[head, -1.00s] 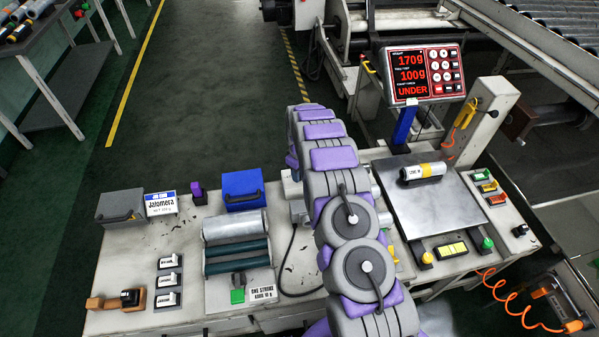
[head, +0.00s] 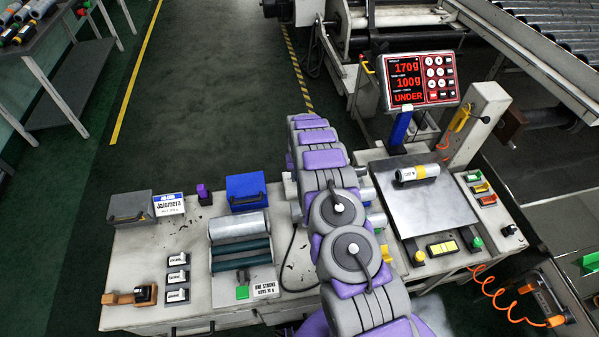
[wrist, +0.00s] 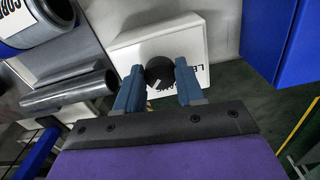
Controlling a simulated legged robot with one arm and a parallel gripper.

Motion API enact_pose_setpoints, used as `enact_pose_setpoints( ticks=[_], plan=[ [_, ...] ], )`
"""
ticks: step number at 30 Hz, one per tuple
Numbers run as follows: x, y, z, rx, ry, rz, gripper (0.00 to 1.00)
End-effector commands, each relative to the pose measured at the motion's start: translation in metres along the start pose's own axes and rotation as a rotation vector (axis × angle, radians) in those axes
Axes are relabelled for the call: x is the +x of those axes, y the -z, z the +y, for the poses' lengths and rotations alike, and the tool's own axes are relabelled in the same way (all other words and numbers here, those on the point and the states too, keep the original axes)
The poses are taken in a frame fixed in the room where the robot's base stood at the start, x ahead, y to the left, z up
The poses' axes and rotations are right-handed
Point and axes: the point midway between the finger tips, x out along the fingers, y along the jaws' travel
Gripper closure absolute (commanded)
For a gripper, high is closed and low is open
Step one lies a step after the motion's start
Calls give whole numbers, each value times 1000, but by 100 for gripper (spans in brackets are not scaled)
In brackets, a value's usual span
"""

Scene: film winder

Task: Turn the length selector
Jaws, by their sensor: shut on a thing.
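The length selector is a round black knob (wrist: 159,72) with a white pointer mark, on a white box (wrist: 205,42) with partly hidden lettering starting "LE". My gripper (wrist: 160,67) has its two blue fingers on either side of the knob, closed on it. The white mark points down and left in the wrist view. In the head view my own arm reaches over the bench and hides the gripper and the knob.
A grey cylinder (wrist: 72,92) and a larger labelled roll (wrist: 35,18) lie left of the box in the wrist view; a blue box (wrist: 280,35) stands to the right. In the head view, a scale display (head: 418,77) reads 170g, 100g, UNDER, beside a roll (head: 417,173) on the plate.

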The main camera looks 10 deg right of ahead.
Motion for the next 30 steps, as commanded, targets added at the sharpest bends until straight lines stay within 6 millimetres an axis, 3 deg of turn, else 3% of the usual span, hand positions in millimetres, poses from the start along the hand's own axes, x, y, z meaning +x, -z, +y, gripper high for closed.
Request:
enact_pose_setpoints(
  ticks=[12,30],
  plan=[
    [-3,3,-2,210,2,9,93],
    [-3,4,-2,249,3,11,93]
  ],
)
